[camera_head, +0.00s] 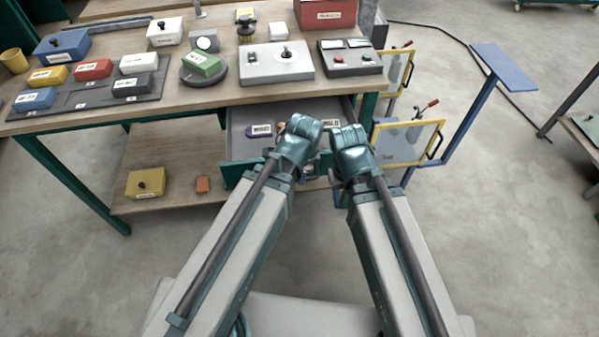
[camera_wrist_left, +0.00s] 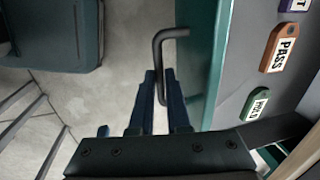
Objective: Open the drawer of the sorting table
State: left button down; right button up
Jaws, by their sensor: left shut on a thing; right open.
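The drawer (camera_head: 238,113) of the sorting table (camera_head: 205,104) stands pulled out, with its grey inside showing. Its green front (camera_wrist_left: 207,65) carries a dark bent bar handle (camera_wrist_left: 172,34). My left gripper (camera_wrist_left: 162,88) is shut on the handle; the two fingers lie either side of the bar. In the head view my left gripper (camera_head: 302,160) is at the drawer front, and its fingertips are mostly hidden by the wrist. My right gripper (camera_head: 345,165) is open beside it at the drawer's right end, its fingertips also largely hidden.
Tags lie in the drawer: a purple one (camera_head: 261,130), an orange PASS tag (camera_wrist_left: 279,48) and a green HOLD tag (camera_wrist_left: 256,103). Yellow-framed gates (camera_head: 408,142) stand right. The front floor is clear.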

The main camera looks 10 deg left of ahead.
pick_arm(q)
jog(key=c, duration=1.2)
grip_release()
jog(key=shift+o, duration=0.2)
jog(key=shift+r, duration=0.1)
notch_tip(320, 180, up, 13)
jog(key=s+p, duration=0.2)
jog(key=p, duration=1.1)
jog(key=shift+s+d+r, duration=0.15)
jog(key=shift+d+r, duration=0.05)
jog(key=shift+d, duration=0.2)
